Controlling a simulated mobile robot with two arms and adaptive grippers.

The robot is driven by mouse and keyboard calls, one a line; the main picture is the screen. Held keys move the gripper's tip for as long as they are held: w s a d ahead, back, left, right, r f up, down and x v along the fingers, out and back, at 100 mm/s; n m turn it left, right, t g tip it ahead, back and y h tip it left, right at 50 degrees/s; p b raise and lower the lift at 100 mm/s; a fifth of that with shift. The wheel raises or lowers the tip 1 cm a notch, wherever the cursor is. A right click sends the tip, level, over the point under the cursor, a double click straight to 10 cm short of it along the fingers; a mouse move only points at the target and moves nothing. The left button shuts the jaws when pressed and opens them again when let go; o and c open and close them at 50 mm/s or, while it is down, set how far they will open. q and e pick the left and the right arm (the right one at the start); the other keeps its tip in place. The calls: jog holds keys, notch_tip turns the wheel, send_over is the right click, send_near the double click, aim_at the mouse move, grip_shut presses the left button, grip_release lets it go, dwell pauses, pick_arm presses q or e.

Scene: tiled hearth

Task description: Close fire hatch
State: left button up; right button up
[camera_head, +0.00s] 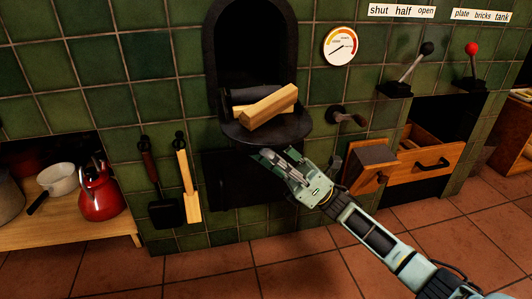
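The fire hatch is a black arched opening (250,55) in the green tiled wall. A dark rounded flap or ledge (236,131) juts out at its foot, with light wooden logs (268,107) on it and a dark cylindrical piece (247,95) behind them. The opening is uncovered and its inside is dark. My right gripper (264,154) is just below the ledge, its arm coming from the lower right. I cannot tell whether it touches the ledge or whether its fingers are apart. My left gripper is not in view.
A gauge (341,46), a crank (346,117), a black-knobbed lever (411,67) and a red-knobbed lever (473,66) are on the wall. A wooden drawer (420,162) stands open at right. A shovel (162,212) hangs left; a red kettle (101,195) stands farther left.

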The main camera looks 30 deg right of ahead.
jog(key=shift+w+a+r, duration=0.2)
jog(key=shift+a+r, duration=0.2)
jog(key=shift+c, duration=0.2)
grip_shut()
